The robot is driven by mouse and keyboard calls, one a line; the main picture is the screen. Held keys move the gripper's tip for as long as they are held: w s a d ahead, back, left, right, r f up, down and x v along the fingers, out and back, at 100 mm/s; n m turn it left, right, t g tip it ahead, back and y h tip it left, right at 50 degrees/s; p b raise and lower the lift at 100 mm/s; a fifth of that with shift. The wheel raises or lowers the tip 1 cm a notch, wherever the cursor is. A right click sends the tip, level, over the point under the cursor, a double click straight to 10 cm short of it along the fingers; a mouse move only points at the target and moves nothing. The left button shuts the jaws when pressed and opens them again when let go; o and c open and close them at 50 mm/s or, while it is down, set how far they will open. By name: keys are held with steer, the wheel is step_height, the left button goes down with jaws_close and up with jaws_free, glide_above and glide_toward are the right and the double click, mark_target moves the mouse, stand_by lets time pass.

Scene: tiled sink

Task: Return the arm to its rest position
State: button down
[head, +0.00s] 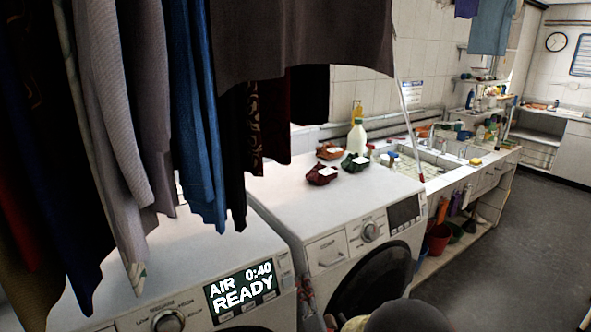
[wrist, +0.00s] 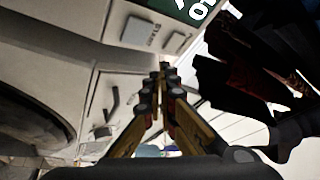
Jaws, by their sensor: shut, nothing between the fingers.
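My gripper (wrist: 165,73) shows in the wrist view, its two yellow and black fingers drawn together with nothing between them. It is in front of a white washing machine (wrist: 98,65), whose round dark door is at the left. Hanging dark clothes (wrist: 240,65) are at the right of that view. In the head view, a dark grey rounded part of my arm (head: 408,316) shows at the bottom edge, in front of the machines. The fingers are not clearly visible there.
Hanging clothes (head: 200,110) fill the upper left. Two white washing machines stand below, one with an "AIR READY" display (head: 240,291). Several dark wrapped bundles (head: 321,175) and a bottle (head: 357,136) are on the right machine (head: 385,193). A sink (head: 430,158) stands beyond; the floor (head: 545,230) at right is clear.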

step_height(320, 180, down, 13)
steer(key=s+n+g+h, duration=0.2)
steer(key=n+g, duration=0.1)
steer(key=g, duration=0.3)
steer(key=s+d+f+n+g+h, duration=0.2)
steer(key=s+d+n+g, duration=0.2)
steer(key=s+g, duration=0.3)
steer(key=s+d+r+n+g+p, duration=0.1)
steer(key=s+d+r, duration=0.2)
steer(key=s+r, duration=0.45)
steer(key=s+d+r+n+g+h+p, duration=0.1)
steer(key=s+d+r+g, duration=0.1)
steer(key=s+d+r, duration=0.5)
steer(key=s+r+n+g+p, duration=0.1)
steer(key=s+r, duration=0.4)
steer(key=s, duration=0.5)
steer(key=s+d+r+t+p, duration=0.1)
steer(key=s+r, duration=0.1)
steer(key=r, duration=0.4)
steer(key=s+d+r+t+p, duration=0.1)
steer(key=d+r, duration=0.1)
steer(key=r, duration=0.4)
steer(key=shift+s+r+m+t, duration=0.35)
steer(key=shift+s+m+t, duration=0.05)
